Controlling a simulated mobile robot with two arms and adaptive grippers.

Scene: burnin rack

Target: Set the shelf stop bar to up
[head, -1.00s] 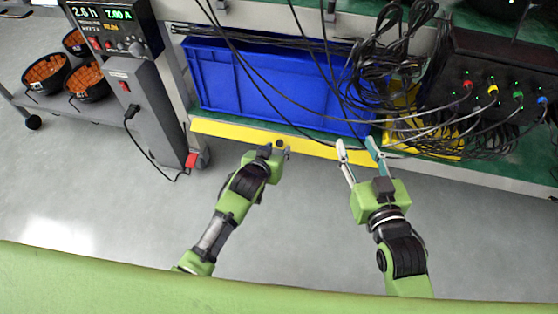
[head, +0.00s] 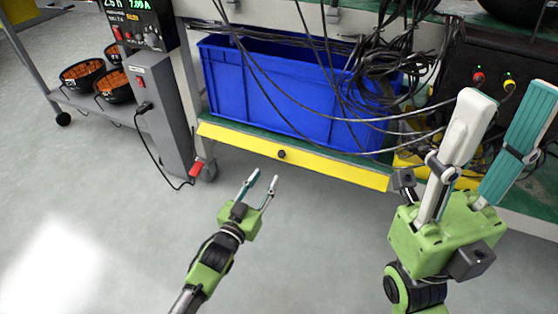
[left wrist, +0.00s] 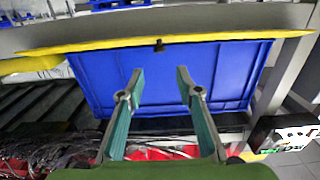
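The yellow shelf stop bar (head: 325,167) runs along the front edge of the lower shelf, with a dark knob (head: 282,154) on it. A strip of green shelf shows above the bar, and the bar does not cover the blue bin's front. The bar (left wrist: 215,41) and knob (left wrist: 158,45) also show in the left wrist view, beyond the fingertips. My left gripper (head: 262,180) is open and empty, in front of and below the bar, apart from it. Its fingers are parted in the left wrist view (left wrist: 160,70). My right gripper (head: 505,92) is open and empty, raised at the right.
A blue bin (head: 260,90) stands on the shelf behind the bar. Black cables (head: 385,60) hang over its right part. A grey power unit (head: 160,110) with a red switch stands left. A cart with dark bowls (head: 82,74) is farther left. The floor before the shelf is clear.

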